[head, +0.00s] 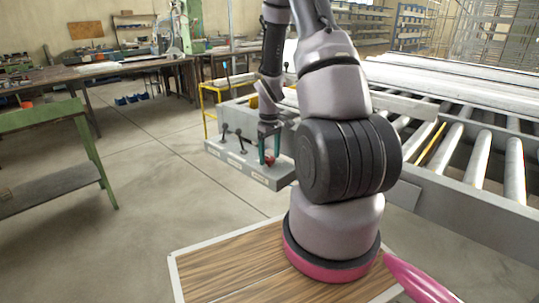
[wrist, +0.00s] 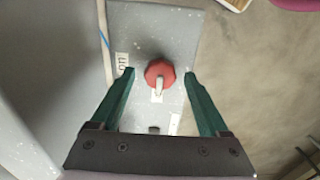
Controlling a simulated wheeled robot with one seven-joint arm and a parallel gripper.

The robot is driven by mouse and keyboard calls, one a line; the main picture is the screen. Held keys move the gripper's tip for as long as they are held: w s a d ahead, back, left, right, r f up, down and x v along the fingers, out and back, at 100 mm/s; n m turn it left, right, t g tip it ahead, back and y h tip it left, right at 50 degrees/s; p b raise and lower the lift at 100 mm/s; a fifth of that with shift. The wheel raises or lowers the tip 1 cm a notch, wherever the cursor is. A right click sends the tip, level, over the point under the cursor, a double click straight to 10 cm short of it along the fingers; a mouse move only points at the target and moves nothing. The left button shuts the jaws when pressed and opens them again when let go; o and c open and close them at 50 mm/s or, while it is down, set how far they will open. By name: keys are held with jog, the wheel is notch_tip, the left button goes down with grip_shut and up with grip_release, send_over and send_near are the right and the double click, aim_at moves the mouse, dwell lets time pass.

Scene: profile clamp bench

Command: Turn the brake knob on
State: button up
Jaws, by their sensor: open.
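The red brake knob (wrist: 153,70) sits on a grey panel (wrist: 185,22) in the wrist view. Its pale pointer (wrist: 159,87) points down in the picture, toward a small white label. A white label at its left (wrist: 122,65) carries dark lettering that looks like "on", turned sideways. My gripper (wrist: 158,75) is open, with one green finger on each side of the knob and a gap between each fingertip and it. In the head view the knob (head: 270,160) shows low between the fingers of my gripper (head: 269,162). Fingertip depth relative to the knob is hard to tell.
Two black levers (head: 241,139) (head: 223,133) stand on the same ledge, left of the knob. A roller conveyor (head: 470,150) with long pale profiles lies at the right. A green-framed bench (head: 50,125) stands at the left. The floor between is clear.

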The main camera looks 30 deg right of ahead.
grip_shut()
jog(key=m, duration=0.4)
jog(key=shift+m, duration=0.4)
jog(key=m, duration=0.4)
jog(key=shift+m, duration=0.3)
jog(key=m, duration=0.4)
jog(key=shift+m, duration=2.3)
